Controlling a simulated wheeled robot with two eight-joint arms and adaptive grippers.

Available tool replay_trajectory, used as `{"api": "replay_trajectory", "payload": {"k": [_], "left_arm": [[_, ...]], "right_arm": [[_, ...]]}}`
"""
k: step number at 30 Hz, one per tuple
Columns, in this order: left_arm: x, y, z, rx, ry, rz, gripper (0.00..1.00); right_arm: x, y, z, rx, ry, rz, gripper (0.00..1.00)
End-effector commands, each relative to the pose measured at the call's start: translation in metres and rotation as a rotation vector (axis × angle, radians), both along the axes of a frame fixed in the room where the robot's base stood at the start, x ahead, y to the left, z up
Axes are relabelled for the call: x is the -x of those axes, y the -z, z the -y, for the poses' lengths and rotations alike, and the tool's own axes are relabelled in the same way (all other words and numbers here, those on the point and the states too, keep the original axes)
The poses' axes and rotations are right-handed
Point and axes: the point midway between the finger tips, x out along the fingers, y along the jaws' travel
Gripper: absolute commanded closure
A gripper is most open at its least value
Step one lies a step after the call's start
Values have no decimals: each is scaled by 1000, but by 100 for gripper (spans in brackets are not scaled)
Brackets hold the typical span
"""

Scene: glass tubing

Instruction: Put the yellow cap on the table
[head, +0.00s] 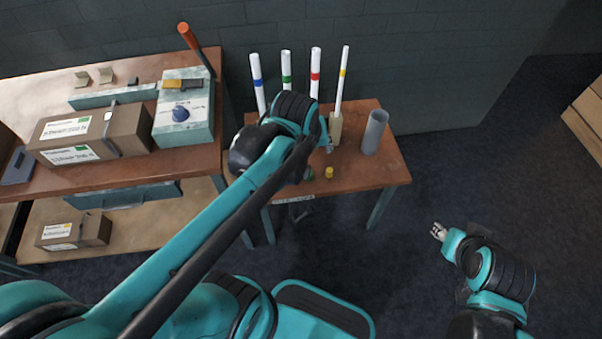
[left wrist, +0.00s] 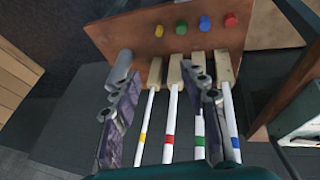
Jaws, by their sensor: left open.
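The yellow cap (head: 329,173) sits on the small wooden table (head: 385,174) near its front edge. It also shows in the left wrist view (left wrist: 158,31), in a row with the green cap (left wrist: 181,29), blue cap (left wrist: 205,22) and red cap (left wrist: 231,20). My left gripper (left wrist: 165,90) is open, its fingers apart near the tubes, with nothing clearly held and the yellow cap beyond its tips. In the head view my left arm hides most of that gripper and the other caps. My right gripper (head: 438,231) is over the floor, away from the table; its jaw opening is too small to judge.
White tubes with blue (head: 257,83), green (head: 286,80), red (head: 315,76) and yellow (head: 342,76) bands stand in wooden holders at the table's back. A grey cylinder (head: 374,133) stands to their right. A workbench (head: 205,160) with boxes is at left. Floor at right is clear.

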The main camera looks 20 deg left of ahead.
Motion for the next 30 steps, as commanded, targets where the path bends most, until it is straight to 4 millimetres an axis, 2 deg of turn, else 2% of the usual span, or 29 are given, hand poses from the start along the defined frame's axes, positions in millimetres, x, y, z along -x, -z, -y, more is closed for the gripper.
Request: {"api": "replay_trajectory", "payload": {"k": [1,3,6,9,14,30], "left_arm": [[19,-2,0,-38,78,29,56],[39,-3,0,-99,192,71,56],[61,-1,0,-178,326,119,56],[74,2,0,-238,417,152,56],[82,5,0,-283,482,174,56],[83,5,0,-285,486,175,56]], "right_arm": [[0,0,0,0,0,0,60],[0,0,0,0,0,0,60],[0,0,0,0,0,0,60],[0,0,0,0,0,0,60],[0,0,0,0,0,0,60],[0,0,0,0,0,0,60]]}}
